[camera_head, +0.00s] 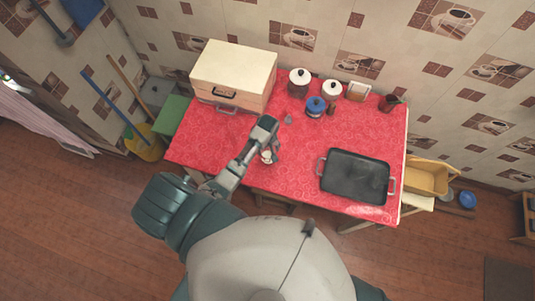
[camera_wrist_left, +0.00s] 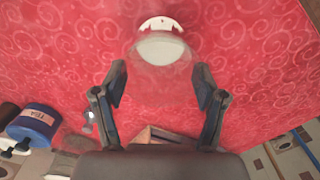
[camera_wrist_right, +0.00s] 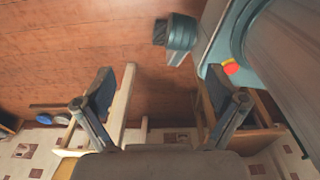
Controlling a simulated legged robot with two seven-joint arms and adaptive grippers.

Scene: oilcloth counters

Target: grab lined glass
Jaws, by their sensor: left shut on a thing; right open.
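The lined glass (camera_wrist_left: 160,78) is clear and faint in the left wrist view, between the fingers of my left gripper (camera_wrist_left: 160,82). The gripper is shut on it; its lines are too faint to make out. In the head view my left gripper (camera_head: 269,146) is over the front middle of the red table, with the glass at its tip. My right gripper (camera_wrist_right: 166,84) is open and empty, over the wooden floor, and hidden in the head view.
The red oilcloth table (camera_head: 215,150) holds a cream box (camera_head: 235,70) at the back left and a dark tray (camera_head: 355,177) at the right. White-lidded jars (camera_head: 299,82) and a blue canister (camera_head: 315,107) stand at the back. The cloth between box and tray is mostly free.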

